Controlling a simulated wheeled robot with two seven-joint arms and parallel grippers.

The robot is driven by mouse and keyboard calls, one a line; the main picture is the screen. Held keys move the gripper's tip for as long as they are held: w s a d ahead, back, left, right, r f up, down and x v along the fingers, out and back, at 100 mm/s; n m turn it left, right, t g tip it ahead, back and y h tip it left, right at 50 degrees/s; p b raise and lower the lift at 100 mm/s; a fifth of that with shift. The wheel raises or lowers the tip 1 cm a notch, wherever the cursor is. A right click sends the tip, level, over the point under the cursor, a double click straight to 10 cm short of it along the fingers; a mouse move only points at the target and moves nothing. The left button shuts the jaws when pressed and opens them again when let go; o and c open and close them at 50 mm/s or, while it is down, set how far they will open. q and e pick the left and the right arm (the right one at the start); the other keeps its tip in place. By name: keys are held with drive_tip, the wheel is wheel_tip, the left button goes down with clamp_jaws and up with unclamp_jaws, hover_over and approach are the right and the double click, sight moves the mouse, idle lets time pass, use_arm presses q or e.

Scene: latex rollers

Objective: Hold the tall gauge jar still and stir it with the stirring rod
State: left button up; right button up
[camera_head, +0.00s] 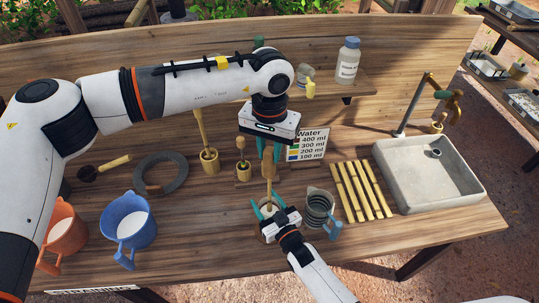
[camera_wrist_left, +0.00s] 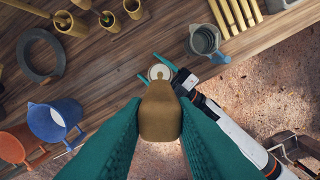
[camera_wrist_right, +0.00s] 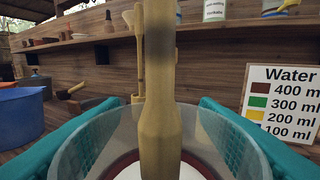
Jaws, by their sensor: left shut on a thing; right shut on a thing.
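The stirring rod (camera_head: 269,186) is wooden and stands roughly upright, with its lower end in the tall gauge jar (camera_head: 267,208). My left gripper (camera_head: 267,153) is shut on the rod's thick top, above the jar; the left wrist view shows the rod (camera_wrist_left: 160,112) between its teal fingers. My right gripper (camera_head: 270,210) is shut around the jar at the table. In the right wrist view the jar (camera_wrist_right: 95,145) is clear, with a white bottom and dark red ring, and the rod (camera_wrist_right: 158,100) goes down inside it. The rod's lower tip is hidden.
A grey measuring jug (camera_head: 318,207) stands just right of the jar. Bamboo cups (camera_head: 244,173) with tools stand behind. Blue (camera_head: 128,222) and orange (camera_head: 65,232) jugs are at left. A volume sign (camera_head: 307,144), bamboo strips (camera_head: 360,190) and a stone sink (camera_head: 430,172) lie right.

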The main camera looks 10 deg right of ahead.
use_arm(q)
drive_tip(key=shift+r, duration=2.45)
drive_tip(key=shift+r, duration=2)
drive_tip(key=shift+s, duration=0.1)
drive_tip(key=s+d+r, duration=0.3)
drive_tip(key=s+r, duration=0.1)
drive_tip(key=s, duration=0.3)
drive_tip(key=shift+s, duration=0.15)
